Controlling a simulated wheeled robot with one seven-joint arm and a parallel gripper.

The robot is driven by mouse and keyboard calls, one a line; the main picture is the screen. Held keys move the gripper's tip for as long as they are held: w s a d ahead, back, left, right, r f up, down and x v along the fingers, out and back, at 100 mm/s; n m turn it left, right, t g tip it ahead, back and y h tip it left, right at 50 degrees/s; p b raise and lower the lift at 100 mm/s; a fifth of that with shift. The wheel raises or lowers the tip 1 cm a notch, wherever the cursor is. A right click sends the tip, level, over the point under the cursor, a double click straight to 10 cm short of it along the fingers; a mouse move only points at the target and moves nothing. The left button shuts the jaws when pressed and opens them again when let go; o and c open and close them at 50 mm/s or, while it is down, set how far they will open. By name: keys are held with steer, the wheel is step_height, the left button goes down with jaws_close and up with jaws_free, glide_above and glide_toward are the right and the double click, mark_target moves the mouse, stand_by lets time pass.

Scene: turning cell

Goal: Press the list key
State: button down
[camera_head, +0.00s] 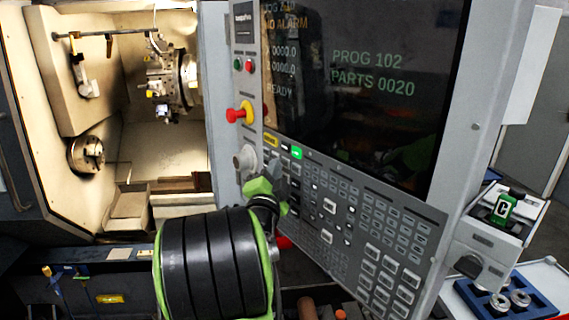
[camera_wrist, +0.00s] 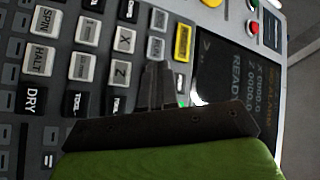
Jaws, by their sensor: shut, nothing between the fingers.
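The control panel's keypad (camera_head: 352,222) fills the lower part of the console in the head view. I cannot make out a key marked list in either view. My gripper (camera_head: 276,170) is shut and empty at the upper left of the keypad, just below a yellow key (camera_head: 271,141) and left of a green-lit key (camera_head: 297,152). Whether the tips touch a key cannot be told.
A dark screen (camera_head: 365,110) sits above the keypad. A red and yellow stop button (camera_head: 240,113) and a grey knob (camera_head: 244,160) are at its left. The lathe's open chamber (camera_head: 165,150) lies further left. A blue tray (camera_head: 505,300) with metal rings is at lower right.

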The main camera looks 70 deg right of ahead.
steer(key=shift+s+d, duration=0.15)
steer(key=shift+d, duration=0.15)
stand_by(0.5)
stand_by(0.4)
steer(key=shift+w+a+b, duration=0.35)
steer(key=shift+a+b, duration=0.3)
steer(key=shift+b, duration=0.2)
steer(key=shift+w+a+b, duration=0.7)
steer(key=shift+a+b, duration=0.35)
steer(key=shift+b, duration=0.3)
steer(key=shift+w+a+b, duration=0.7)
steer(key=shift+a+b, duration=0.35)
steer(key=shift+b, duration=0.3)
